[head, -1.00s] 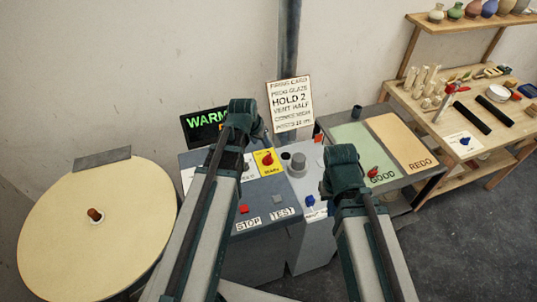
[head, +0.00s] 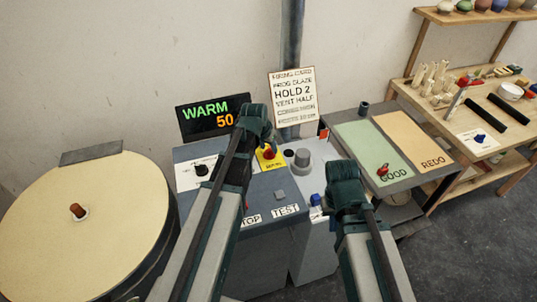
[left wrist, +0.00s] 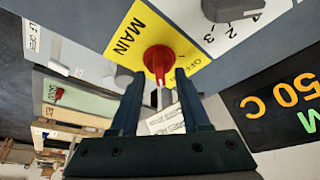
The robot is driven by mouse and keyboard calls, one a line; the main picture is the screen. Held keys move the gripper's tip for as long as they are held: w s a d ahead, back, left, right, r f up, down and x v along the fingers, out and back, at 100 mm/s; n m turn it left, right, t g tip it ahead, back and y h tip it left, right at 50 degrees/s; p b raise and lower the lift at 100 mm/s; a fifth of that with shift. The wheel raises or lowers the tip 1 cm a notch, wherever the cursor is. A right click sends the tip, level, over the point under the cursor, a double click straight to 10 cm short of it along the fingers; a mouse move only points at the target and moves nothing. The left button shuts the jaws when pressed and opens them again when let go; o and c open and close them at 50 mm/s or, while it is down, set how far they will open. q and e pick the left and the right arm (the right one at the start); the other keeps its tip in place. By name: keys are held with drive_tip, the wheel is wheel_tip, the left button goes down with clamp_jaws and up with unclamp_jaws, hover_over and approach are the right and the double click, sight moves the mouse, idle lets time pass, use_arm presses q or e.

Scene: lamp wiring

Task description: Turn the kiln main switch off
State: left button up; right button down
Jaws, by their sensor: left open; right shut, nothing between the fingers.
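The kiln main switch is a red knob (left wrist: 158,60) on a yellow plate (left wrist: 137,32) marked MAIN and OFF. In the head view the red knob (head: 269,154) shows just right of my left wrist on the kiln panel. My left gripper (left wrist: 157,76) is open, with its two fingertips on either side of the knob's lower part; I cannot tell whether they touch it. In the head view its fingers are hidden behind the wrist. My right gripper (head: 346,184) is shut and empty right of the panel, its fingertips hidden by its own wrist.
A display (head: 213,117) reading WARM 50 stands behind the panel. A black selector knob (head: 202,170) is left of the switch, and a grey knob (head: 301,157) is right of it. A blue knob (head: 315,200) is near my right gripper. GOOD and REDO mats (head: 404,140) lie at right.

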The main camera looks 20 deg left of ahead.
use_arm(q)
drive_tip(key=shift+w+f, duration=0.1)
drive_tip(key=shift+f, duration=0.2)
use_arm(e)
drive_tip(key=shift+f, duration=0.25)
use_arm(q)
clamp_jaws()
